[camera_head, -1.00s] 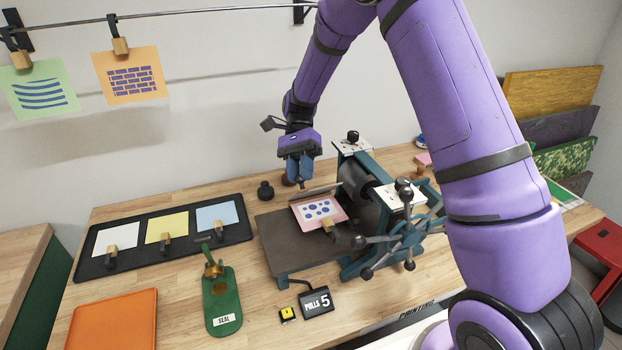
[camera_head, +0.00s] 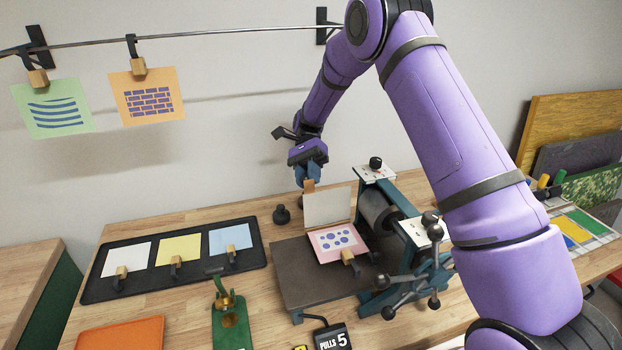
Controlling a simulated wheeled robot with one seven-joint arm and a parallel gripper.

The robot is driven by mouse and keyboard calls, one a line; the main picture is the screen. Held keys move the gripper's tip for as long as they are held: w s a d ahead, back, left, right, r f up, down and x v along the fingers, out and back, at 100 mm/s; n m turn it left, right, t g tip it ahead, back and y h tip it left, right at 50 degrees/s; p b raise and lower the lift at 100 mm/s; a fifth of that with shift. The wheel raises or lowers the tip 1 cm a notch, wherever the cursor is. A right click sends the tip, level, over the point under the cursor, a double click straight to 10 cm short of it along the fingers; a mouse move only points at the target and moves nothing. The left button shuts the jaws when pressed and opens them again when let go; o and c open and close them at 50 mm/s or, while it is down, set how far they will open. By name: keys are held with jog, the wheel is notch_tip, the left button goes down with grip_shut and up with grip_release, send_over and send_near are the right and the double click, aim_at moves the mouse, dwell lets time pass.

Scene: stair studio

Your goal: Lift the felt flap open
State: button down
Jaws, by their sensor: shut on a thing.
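The felt flap (camera_head: 328,207) is a pale, thin sheet standing nearly upright at the back of the press bed (camera_head: 287,275). My gripper (camera_head: 309,183) is above the flap's upper left corner, shut on a small brown tab (camera_head: 308,186) at its top edge. A pink card with blue dots (camera_head: 335,241) lies on the bed in front of the flap, with a wooden clip (camera_head: 348,256) at its front edge.
The press roller (camera_head: 379,212) and its spoked handwheel (camera_head: 415,282) stand right of the flap. A black tray (camera_head: 179,285) with three cards lies left. A black knob (camera_head: 281,214) stands behind the bed. Prints hang from a rail above left.

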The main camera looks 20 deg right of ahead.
aim_at(306, 180)
jog(key=shift+w+a+f+g, duration=0.15)
jog(key=shift+a+f+g, duration=0.25)
jog(key=shift+f, duration=0.1)
jog(key=c, duration=1.2)
grip_release()
jog(key=shift+a, duration=0.1)
jog(key=shift+w, duration=0.15)
jog(key=shift+r, duration=0.1)
jog(key=shift+r, duration=0.4)
jog(key=r, duration=0.1)
jog(key=s+r, duration=0.1)
jog(key=r, duration=0.1)
jog(key=shift+d, duration=0.2)
jog(key=s, duration=1)
jog(key=s+d+r, duration=0.1)
jog(key=s, duration=0.4)
jog(key=shift+r, duration=0.1)
